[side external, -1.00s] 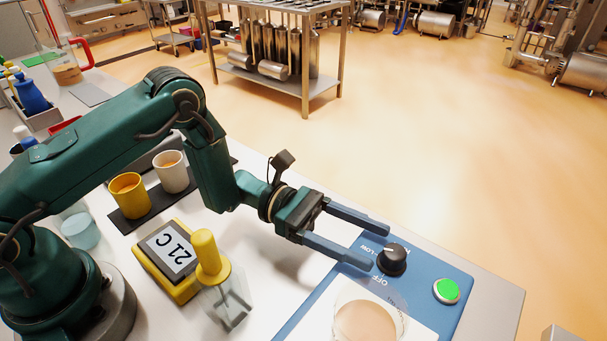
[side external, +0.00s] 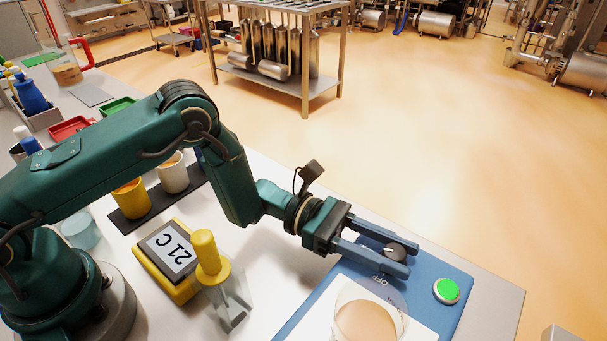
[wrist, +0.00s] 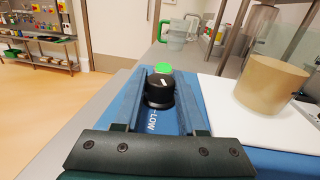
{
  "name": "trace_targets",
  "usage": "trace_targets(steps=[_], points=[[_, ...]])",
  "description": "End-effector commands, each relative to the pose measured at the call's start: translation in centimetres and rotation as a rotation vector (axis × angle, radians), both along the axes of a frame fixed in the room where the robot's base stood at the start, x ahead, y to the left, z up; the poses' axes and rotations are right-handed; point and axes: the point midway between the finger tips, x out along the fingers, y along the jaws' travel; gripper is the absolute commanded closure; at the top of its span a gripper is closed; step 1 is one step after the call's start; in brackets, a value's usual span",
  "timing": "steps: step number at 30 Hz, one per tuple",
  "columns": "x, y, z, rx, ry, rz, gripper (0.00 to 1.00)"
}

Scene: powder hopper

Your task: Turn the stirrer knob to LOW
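The black stirrer knob (side external: 396,251) stands on the blue control panel (side external: 447,317). A white LOW label (wrist: 151,121) is printed on the panel on my gripper's side of the knob. The near finger hides the knob's lower part in the side view. OFF is partly visible beside the near finger.
A green button (side external: 446,291) sits on the panel past the knob. A clear vessel with tan contents (side external: 366,322) stands close by on the panel's near side. A yellow 21 C display (side external: 170,252) and a yellow-handled tool (side external: 207,252) stand left of it.

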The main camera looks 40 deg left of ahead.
Motion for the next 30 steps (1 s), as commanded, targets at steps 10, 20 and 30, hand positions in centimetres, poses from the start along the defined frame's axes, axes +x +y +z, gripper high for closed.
trace_targets(steps=[10,20,30], points=[[0.14,-0.09,0.13,-0.009,-0.004,-0.141,1.0],[0.14,-0.17,0.19,-0.01,-0.005,-0.297,1.0],[0.03,-0.13,0.19,-0.006,-0.002,-0.393,1.0]])
